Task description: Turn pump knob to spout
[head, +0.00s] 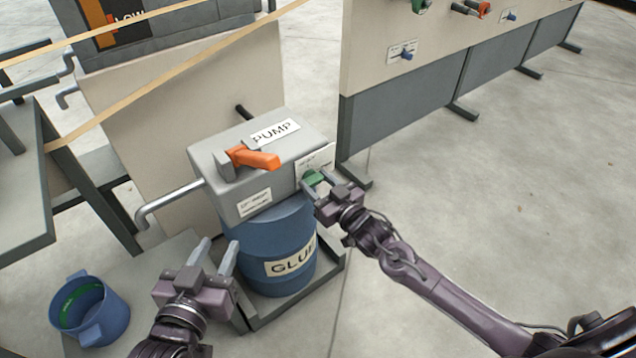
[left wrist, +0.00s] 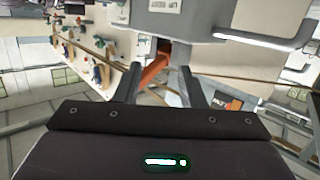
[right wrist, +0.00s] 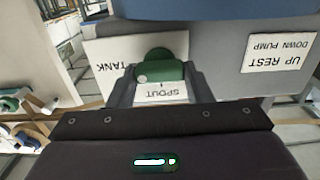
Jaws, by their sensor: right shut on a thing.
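The green pump knob (head: 313,177) sits on a white plate on the end of the grey pump box (head: 230,200). In the right wrist view the knob (right wrist: 160,70) shows upside down on its plate, with TANK at its left and SPOUT below it. A pale dot on the knob's bar lies toward the left; I cannot tell its exact pointing. My right gripper (head: 319,189) is shut on the knob, with fingers (right wrist: 160,78) on both sides of it. My left gripper (head: 214,254) is open and empty, in front of the blue glue drum (head: 268,245). The bent spout pipe (head: 165,203) leaves the box at left.
An orange lever (head: 254,157) is on top of the pump box. A blue bucket (head: 92,308) stands at lower left, below the pipe. A beige panel (head: 170,110) stands behind the pump, and a board with fittings (head: 440,60) at upper right. The floor at right is clear.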

